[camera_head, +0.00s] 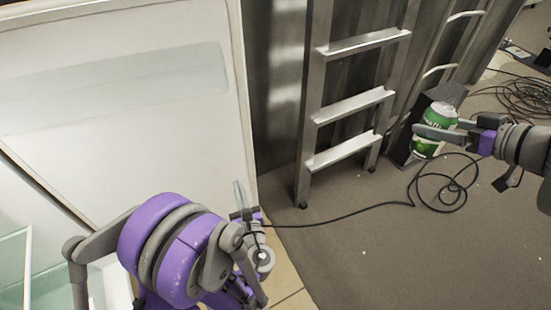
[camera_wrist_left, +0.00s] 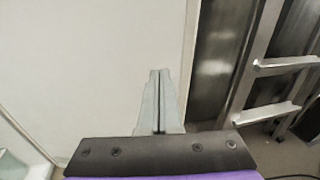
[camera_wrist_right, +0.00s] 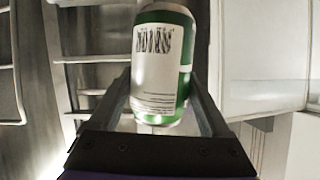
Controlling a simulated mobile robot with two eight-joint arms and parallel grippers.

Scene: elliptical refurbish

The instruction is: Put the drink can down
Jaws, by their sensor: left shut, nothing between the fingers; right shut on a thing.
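The drink can is green and white. In the head view the can (camera_head: 438,116) is at the right, held roughly upright with a slight tilt in my right gripper (camera_head: 432,131). In the right wrist view the can (camera_wrist_right: 162,65) stands between the two fingers of the right gripper (camera_wrist_right: 165,100), which are shut on it. It appears above the floor, with no surface touching it from below. My left gripper (camera_head: 240,192) is shut and empty, pointing up in front of the white panel. Its closed fingers show in the left wrist view (camera_wrist_left: 159,95).
A metal ladder (camera_head: 350,100) leans against a metallic wall behind. A dark box (camera_head: 405,145) stands behind the can. A black cable (camera_head: 410,203) lies on the grey floor (camera_head: 400,260), with more coiled cable (camera_head: 520,97) at the upper right. A white panel (camera_head: 130,130) fills the left.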

